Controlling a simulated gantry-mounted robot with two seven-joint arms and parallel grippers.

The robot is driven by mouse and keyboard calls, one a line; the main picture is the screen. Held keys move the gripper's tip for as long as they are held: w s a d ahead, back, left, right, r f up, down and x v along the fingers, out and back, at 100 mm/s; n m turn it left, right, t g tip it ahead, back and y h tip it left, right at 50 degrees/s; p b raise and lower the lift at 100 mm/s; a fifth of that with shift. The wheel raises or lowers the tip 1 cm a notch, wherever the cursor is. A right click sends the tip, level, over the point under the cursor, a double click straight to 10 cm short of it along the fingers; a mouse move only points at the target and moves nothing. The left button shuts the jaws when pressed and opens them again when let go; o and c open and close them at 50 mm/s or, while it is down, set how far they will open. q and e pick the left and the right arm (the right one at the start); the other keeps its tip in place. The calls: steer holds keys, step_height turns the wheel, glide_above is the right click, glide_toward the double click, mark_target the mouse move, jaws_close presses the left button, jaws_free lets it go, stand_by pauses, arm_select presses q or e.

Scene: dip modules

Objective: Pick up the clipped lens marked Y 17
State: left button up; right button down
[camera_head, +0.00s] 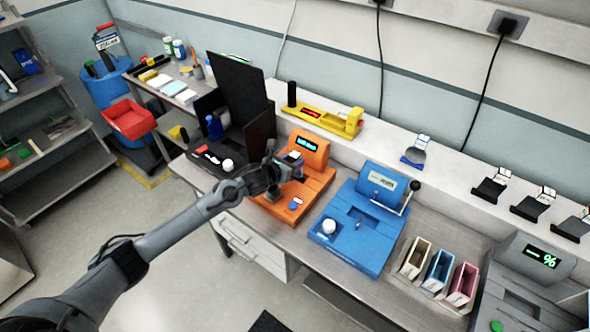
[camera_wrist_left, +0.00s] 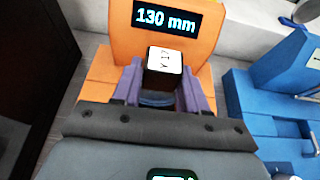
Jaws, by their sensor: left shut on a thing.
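The clipped lens marked Y 17 (camera_wrist_left: 165,60) shows in the left wrist view as a dark clip with a white top reading "Y 17". A bluish curved edge, likely its lens, shows below the clip. My left gripper (camera_wrist_left: 162,84) is shut on it, with one purple finger on each side. In the head view my left gripper (camera_head: 290,168) is over the orange machine (camera_head: 312,185). The machine's display reads "130 mm" in the left wrist view. I cannot tell whether the lens touches the machine. My right gripper is not in view.
A blue machine (camera_head: 350,240) with a lever stands to the right. Beyond it are white, blue and pink bins (camera_head: 437,270) and a grey device (camera_head: 527,275) with a "%" display. A black device (camera_head: 235,140) stands left. Stands, one with a blue lens (camera_head: 414,155), line the back ledge.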

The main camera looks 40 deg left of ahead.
arm_select(q)
steer(key=shift+s+f, duration=0.1)
steer(key=shift+f, duration=0.1)
jaws_close()
steer(key=shift+r, duration=0.1)
